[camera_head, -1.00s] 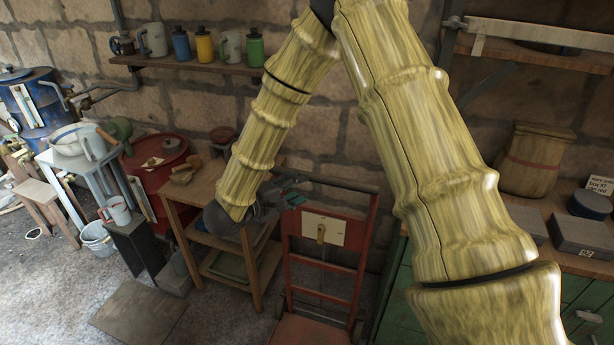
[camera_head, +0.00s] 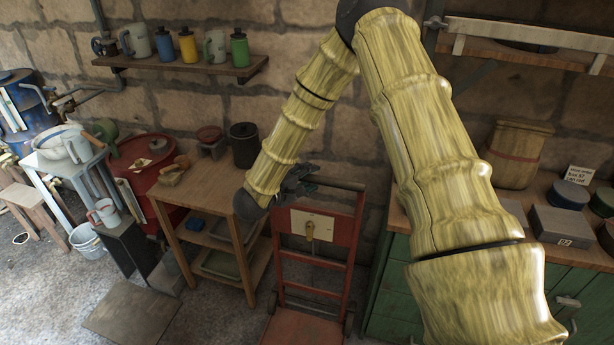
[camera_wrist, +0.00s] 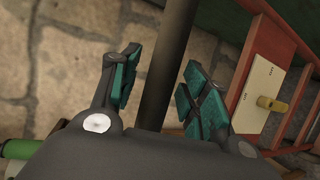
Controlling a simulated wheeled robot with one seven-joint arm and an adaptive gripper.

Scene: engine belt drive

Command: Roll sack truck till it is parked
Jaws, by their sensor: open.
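The red sack truck (camera_head: 318,228) stands upright between the wooden table and the green cabinet. A cream plate with a brass-coloured fitting (camera_head: 309,229) is on its panel, and its toe plate (camera_head: 294,328) is cut off by the lower edge. The bar looks like the truck's handle; contact cannot be told. The red frame (camera_wrist: 241,95) shows to the right there.
A wooden table (camera_head: 205,190) stands left of the truck, with a dark canister (camera_head: 244,146) on it. A green cabinet (camera_head: 392,290) stands to the right. A flat grey slab (camera_head: 132,312) lies on the floor at lower left. A mug shelf (camera_head: 180,70) is on the wall.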

